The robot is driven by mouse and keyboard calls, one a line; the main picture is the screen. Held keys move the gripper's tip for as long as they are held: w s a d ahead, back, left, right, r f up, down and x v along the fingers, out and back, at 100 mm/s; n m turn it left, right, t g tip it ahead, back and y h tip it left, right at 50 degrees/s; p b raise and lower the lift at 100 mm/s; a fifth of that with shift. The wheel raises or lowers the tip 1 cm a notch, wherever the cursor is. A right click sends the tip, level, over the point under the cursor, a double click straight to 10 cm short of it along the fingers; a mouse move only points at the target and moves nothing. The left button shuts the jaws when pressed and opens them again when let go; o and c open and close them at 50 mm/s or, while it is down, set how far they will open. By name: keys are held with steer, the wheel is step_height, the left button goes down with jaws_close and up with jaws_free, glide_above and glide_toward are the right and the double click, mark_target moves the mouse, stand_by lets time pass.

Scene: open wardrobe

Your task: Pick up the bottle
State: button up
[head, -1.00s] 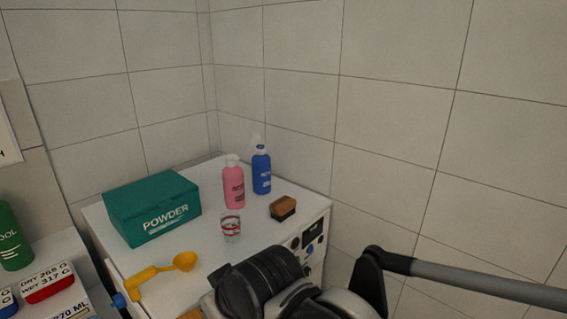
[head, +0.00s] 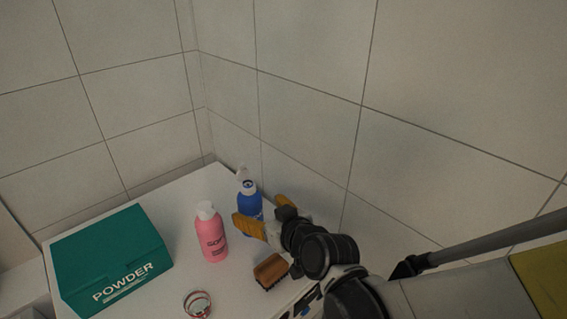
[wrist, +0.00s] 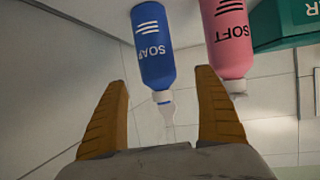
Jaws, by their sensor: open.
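A blue bottle (head: 246,191) with a pale pump top stands upright on the white surface near the wall corner. A pink bottle (head: 211,236) with a white cap stands to its left and nearer. My gripper (head: 262,212) is open, its two orange fingers apart at the blue bottle's right side. The near finger hides part of the bottle's lower body. In the wrist view, which looks upside down, the blue bottle (wrist: 153,48), marked SOAP, shows between the two fingers, and the pink one (wrist: 227,40), marked SOFT, lies outside the right finger. I cannot tell whether a finger touches the blue bottle.
A green powder box (head: 107,262) stands on the white top (head: 175,200) at left. A glass with a red band (head: 197,303) is at the front. A brown brush (head: 271,271) sits just below my gripper. Tiled walls close off the back and right.

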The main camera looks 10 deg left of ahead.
mark_target(251, 189)
steer(key=x, duration=0.7)
steer(key=shift+w+b, duration=0.25)
steer(key=shift+b, duration=0.15)
steer(key=shift+d+r, duration=0.1)
steer(key=c, duration=1.5)
steer(key=shift+r, duration=0.1)
step_height(251, 189, up, 4)
steer(key=shift+r+p, duration=0.15)
steer(key=shift+p, duration=0.6)
steer(key=s+d+r+p, duration=0.2)
steer(key=d+r, duration=0.4)
steer(key=d, duration=0.5)
steer(key=shift+s+r, duration=0.25)
steer(key=shift+s, duration=0.4)
